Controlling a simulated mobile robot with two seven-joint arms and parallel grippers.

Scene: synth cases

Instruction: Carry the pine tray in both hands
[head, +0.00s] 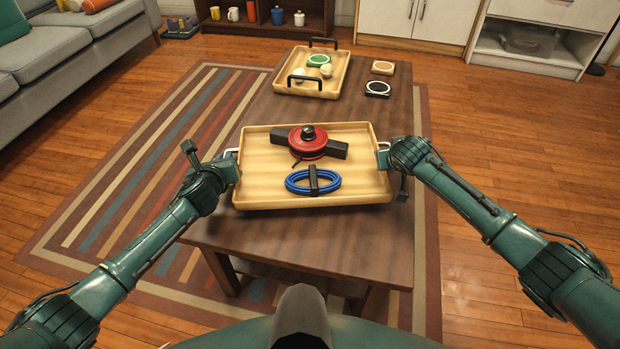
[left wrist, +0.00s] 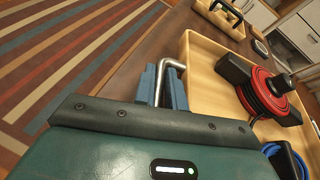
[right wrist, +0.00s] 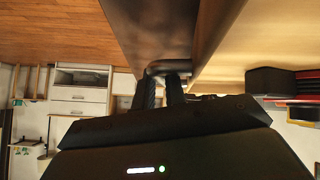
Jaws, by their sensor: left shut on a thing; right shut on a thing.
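The pine tray (head: 270,198) is pale wood with raised walls and metal end handles, and lies level over the near half of the dark table. It also shows in the left wrist view (left wrist: 205,75). It carries a red round thing with black side grips and a black knob (head: 308,141) and a blue coil with a black strap (head: 313,181). My left gripper (head: 232,157) is shut on the left handle (left wrist: 172,64). My right gripper (head: 383,152) is shut on the right handle (right wrist: 168,67). I cannot tell whether the tray's underside touches the table.
A second wooden tray (head: 337,84) with black handles stands at the table's far end, holding a green-rimmed disc and pale balls. Two square coasters (head: 377,88) lie beside it. The dark table (head: 340,240) has bare wood in front. A grey sofa (head: 70,60) stands left.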

